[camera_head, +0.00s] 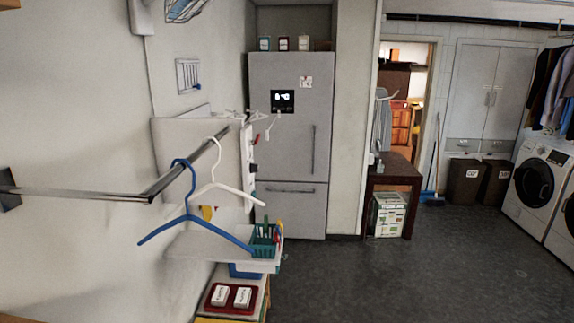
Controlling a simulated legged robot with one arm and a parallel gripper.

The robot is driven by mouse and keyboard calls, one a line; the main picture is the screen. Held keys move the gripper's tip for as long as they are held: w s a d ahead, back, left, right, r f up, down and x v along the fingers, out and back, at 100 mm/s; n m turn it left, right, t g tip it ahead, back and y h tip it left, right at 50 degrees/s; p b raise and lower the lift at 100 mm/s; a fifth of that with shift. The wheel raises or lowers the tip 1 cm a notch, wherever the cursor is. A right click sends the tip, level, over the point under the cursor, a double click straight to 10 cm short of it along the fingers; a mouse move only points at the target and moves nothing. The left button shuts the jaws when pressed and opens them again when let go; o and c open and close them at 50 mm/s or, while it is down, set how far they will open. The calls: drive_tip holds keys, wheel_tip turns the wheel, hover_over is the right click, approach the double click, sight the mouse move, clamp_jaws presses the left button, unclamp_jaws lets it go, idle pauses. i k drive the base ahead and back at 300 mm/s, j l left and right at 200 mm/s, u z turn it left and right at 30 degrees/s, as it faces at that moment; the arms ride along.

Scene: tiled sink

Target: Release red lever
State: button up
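I cannot make out a red lever for certain in the head view. A small red spot (277,233) shows at the right side of a teal basket (262,246) on the white shelf; it is too small to tell what it is. Another tiny red mark (267,135) shows near the white hooks beside the fridge. My gripper is not in view.
A chrome rail (90,192) with a blue hanger (190,215) and a white hanger (215,187) crosses the near left. A grey fridge (290,130) stands behind. A dark table (393,170) and washing machines (538,187) stand right. The dark floor (400,280) is clear.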

sight(252, 142)
drive_tip(key=i+l+u, duration=0.3)
drive_tip(key=i, duration=0.2)
drive_tip(key=i+l+u, duration=0.25)
drive_tip(key=i+l, duration=0.25)
drive_tip(key=i+l+u, duration=0.3)
drive_tip(key=l, duration=0.3)
drive_tip(key=i+l+u, duration=0.25)
drive_tip(key=i+l, duration=0.2)
drive_tip(key=l, duration=0.25)
